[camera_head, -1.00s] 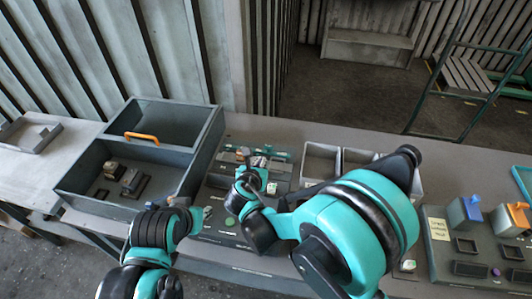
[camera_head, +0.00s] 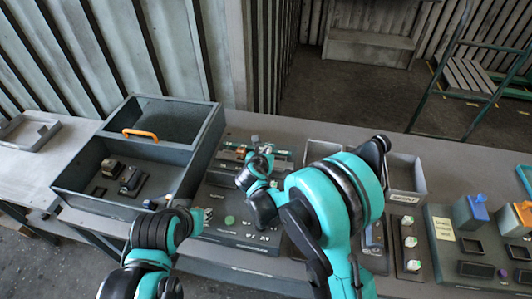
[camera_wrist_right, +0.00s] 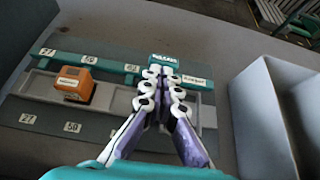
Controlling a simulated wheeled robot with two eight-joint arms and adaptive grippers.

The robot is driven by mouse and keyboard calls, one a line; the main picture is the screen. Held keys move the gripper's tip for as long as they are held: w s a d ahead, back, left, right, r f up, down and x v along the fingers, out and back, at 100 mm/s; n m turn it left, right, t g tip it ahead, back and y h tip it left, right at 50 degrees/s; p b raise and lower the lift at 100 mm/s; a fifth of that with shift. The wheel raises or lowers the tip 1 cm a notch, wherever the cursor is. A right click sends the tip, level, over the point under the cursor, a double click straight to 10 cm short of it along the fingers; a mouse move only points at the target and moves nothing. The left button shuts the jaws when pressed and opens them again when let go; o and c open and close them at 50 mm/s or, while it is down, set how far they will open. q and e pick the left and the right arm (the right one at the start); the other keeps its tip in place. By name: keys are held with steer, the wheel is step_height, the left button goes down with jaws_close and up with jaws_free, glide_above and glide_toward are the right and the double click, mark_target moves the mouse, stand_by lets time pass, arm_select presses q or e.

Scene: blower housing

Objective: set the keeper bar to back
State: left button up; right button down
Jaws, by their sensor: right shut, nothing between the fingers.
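In the right wrist view a long teal bar (camera_wrist_right: 115,65) with small number labels runs along the far side of a grey channel. A teal block with a white label (camera_wrist_right: 163,58) sits at its middle; I cannot tell for sure which piece is the keeper bar. My right gripper (camera_wrist_right: 160,78) is shut and empty, its fingertips just in front of that block; contact is unclear. In the head view the right gripper (camera_head: 256,146) is over the fixture (camera_head: 230,178), partly hiding it. My left gripper (camera_head: 184,205) is near the grey box's front right corner, its fingers unclear.
An orange block (camera_wrist_right: 75,85) sits in the channel, left of my right gripper. A grey bin (camera_wrist_right: 265,115) stands close on the right. In the head view a large grey box (camera_head: 85,195) with an orange handle (camera_head: 140,134) stands left of the fixture.

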mark_target(268, 144)
arm_select(q)
steer(key=shift+f, duration=0.25)
arm_select(e)
steer(key=w, duration=0.3)
steer(key=shift+w+d, duration=0.15)
steer(key=shift+d, duration=0.2)
arm_select(q)
steer(key=shift+s, duration=0.15)
arm_select(e)
steer(key=shift+r, duration=0.1)
arm_select(q)
steer(key=shift+r, duration=0.1)
